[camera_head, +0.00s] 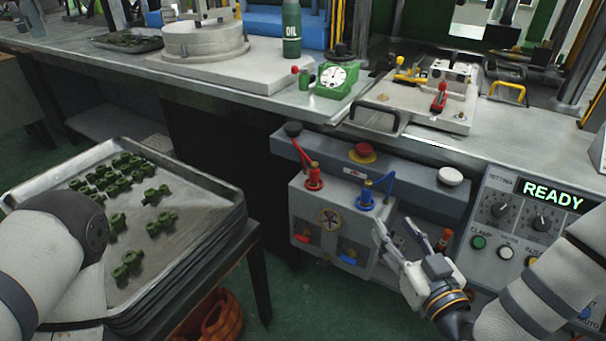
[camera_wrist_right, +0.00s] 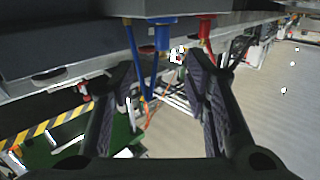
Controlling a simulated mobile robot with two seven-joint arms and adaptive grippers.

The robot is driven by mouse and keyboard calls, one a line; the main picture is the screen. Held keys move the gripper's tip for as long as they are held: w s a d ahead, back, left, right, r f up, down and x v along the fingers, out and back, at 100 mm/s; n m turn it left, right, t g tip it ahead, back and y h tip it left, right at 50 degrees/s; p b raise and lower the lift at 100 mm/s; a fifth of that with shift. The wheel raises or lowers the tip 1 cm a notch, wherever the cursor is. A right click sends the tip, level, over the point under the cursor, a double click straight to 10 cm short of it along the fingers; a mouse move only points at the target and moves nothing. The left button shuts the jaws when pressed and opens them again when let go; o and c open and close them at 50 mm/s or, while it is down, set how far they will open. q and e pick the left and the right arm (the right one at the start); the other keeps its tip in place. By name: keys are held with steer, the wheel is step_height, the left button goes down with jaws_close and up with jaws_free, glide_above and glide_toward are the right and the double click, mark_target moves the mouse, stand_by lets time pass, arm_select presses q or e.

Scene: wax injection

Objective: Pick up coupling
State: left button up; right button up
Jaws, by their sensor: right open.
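Several dark green coupling-like parts lie spread on a grey metal tray (camera_head: 203,176) at the left of the head view. The nearest green part (camera_head: 128,264) lies apart from the main group. My left arm covers the tray's left front; its gripper is not in view. My right gripper (camera_head: 412,232) is open and empty, in front of the machine's lower panel, far right of the tray. In the right wrist view, its two dark fingers (camera_wrist_right: 160,78) stand apart with nothing between them.
A bench with a clamp fixture (camera_head: 440,90), a green dial gauge (camera_head: 338,80) and an oil bottle (camera_head: 291,30) runs along the back. A control panel reading READY (camera_head: 549,194) is at right. A box with red and blue valves (camera_head: 335,232) is beside my right gripper.

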mark_target(370, 191)
steer(key=shift+t, duration=0.3)
steer(key=b+x, duration=0.1)
steer(key=x, duration=1.1)
steer(key=shift+w+a+r, duration=0.15)
steer(key=shift+w+a, duration=0.1)
steer(key=shift+w, duration=0.1)
arm_select(q)
steer(key=shift+s+f+g, duration=0.3)
steer(key=shift+s+f, duration=0.45)
steer(key=shift+s, duration=0.05)
arm_select(e)
steer(key=shift+r, duration=0.1)
jaws_close()
